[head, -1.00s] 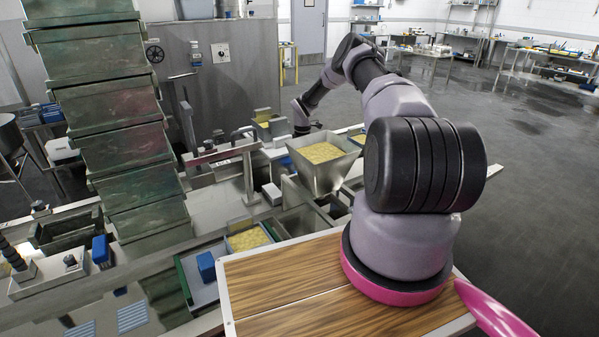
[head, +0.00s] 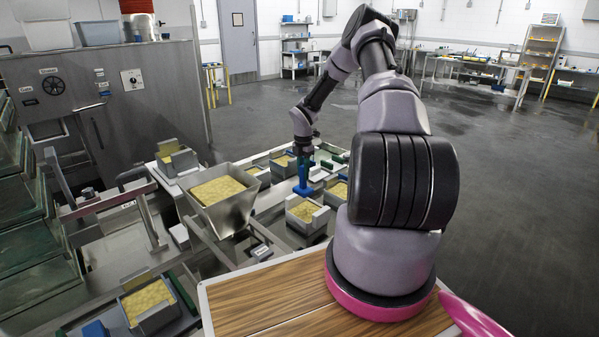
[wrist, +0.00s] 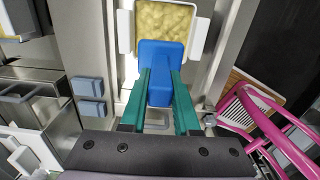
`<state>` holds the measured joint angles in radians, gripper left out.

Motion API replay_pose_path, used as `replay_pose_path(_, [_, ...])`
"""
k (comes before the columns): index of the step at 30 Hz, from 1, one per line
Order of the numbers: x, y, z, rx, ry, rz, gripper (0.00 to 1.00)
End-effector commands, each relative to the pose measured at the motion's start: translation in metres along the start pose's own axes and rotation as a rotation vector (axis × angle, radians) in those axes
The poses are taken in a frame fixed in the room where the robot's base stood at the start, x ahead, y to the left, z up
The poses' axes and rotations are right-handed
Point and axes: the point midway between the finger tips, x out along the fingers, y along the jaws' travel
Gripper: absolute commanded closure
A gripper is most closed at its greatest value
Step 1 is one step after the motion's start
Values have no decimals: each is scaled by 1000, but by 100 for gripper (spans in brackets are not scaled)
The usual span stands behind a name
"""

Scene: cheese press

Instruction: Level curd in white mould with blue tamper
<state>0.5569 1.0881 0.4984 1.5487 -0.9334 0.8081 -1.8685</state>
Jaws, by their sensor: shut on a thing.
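My gripper (head: 303,152) is shut on the blue tamper (head: 303,189) and holds it upright among the moulds on the bench. In the wrist view, the green fingers of my gripper (wrist: 161,78) clasp the tamper's handle, and its wide blue head (wrist: 160,54) lies beyond them. Just past the head is a white-walled mould (wrist: 125,32) with yellow curd (wrist: 165,22); the head overlaps its near edge in the picture. I cannot tell whether they touch. In the head view, a pale mould with curd (head: 303,211) stands just in front of the tamper.
A steel hopper full of curd (head: 220,190) stands left of the tamper. Other curd moulds stand around, one at the front left (head: 148,302) and one at the back left (head: 180,159). A wooden-topped surface (head: 270,310) lies at the front. Open floor lies to the right.

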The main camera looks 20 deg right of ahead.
Motion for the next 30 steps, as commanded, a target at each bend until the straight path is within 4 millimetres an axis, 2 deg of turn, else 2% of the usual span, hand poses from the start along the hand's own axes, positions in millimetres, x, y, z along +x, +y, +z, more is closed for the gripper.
replay_pose_path(8, [18, -1, -1, -1, 2, -1, 100])
replay_pose_path(30, [88, -1, 0, -1, 1, -1, 100])
